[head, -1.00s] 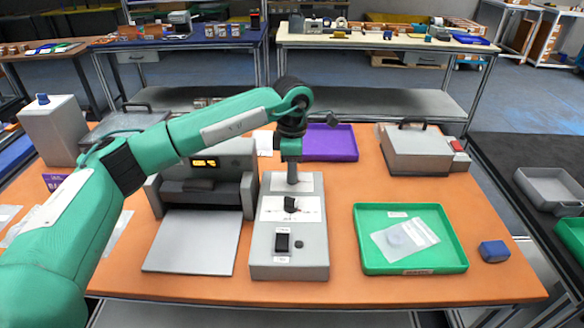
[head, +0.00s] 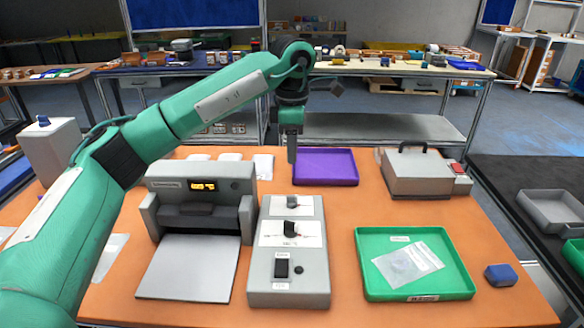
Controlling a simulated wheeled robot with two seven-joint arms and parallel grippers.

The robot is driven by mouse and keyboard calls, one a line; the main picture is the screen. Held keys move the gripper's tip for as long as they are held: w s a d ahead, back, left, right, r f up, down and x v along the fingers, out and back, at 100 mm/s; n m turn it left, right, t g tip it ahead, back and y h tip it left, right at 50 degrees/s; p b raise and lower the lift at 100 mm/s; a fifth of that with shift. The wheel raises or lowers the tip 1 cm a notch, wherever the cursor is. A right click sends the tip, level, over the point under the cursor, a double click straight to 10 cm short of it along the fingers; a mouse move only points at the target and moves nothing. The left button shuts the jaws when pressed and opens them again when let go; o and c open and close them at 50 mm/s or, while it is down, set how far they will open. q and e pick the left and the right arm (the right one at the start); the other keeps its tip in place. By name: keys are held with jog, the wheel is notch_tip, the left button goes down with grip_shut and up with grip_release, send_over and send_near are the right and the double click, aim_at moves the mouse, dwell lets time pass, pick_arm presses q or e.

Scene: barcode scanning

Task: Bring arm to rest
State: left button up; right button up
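My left arm comes in from the left and reaches over the orange table. My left gripper (head: 291,150) points down above the table, behind the grey switch box (head: 289,262) and left of the purple tray (head: 326,167). Its fingers show edge-on as one narrow grey shape, so I cannot tell whether they are open or shut. I see nothing hanging from it. My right gripper is not in view.
A grey sealing machine (head: 200,190) with a lit yellow display stands left of the switch box. A green tray (head: 415,288) holds a clear bag (head: 408,264). A blue block (head: 501,275) and a grey lidded case (head: 420,175) are on the right.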

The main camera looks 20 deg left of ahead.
pick_arm(q)
jog(key=shift+r, duration=0.65)
